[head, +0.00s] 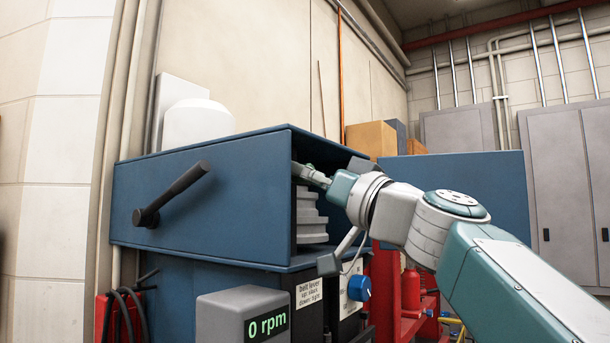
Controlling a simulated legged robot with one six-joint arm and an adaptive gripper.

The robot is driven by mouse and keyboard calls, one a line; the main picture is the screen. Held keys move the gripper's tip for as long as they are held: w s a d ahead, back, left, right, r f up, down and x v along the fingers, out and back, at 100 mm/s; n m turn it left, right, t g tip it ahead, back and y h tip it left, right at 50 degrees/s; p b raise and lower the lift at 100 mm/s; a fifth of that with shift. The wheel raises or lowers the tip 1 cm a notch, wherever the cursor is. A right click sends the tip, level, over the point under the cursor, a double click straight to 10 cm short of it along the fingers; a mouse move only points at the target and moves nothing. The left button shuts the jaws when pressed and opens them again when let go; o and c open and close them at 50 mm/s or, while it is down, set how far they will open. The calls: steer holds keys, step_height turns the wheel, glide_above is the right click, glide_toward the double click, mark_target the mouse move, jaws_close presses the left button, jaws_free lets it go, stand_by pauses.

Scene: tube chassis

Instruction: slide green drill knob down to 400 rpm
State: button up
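My arm reaches from the lower right into the open front of a blue drill housing (205,200). My gripper (308,174) is at the upper part of the opening, above a grey stepped pulley (312,216). It is small, and whether its fingers are open or shut is unclear. A small greenish spot shows at the gripper's tip; I cannot tell whether it is the green knob or part of the gripper. A grey display box (238,310) below the housing reads "0 rpm" in green (267,325).
A black lever (172,194) sticks out of the housing's left face. A label (309,292) reads "belt lever up slack down tight". A blue knob (359,288) sits right of it. A blue panel (470,180) stands behind my arm. Red shelving (385,290) is at lower right.

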mark_target(308, 260)
jaws_close()
step_height(308, 260, down, 8)
steer(key=shift+f, duration=0.35)
steer(key=o, duration=0.8)
jaws_free()
steer(key=shift+w+a, duration=0.1)
steer(key=shift+r, duration=0.1)
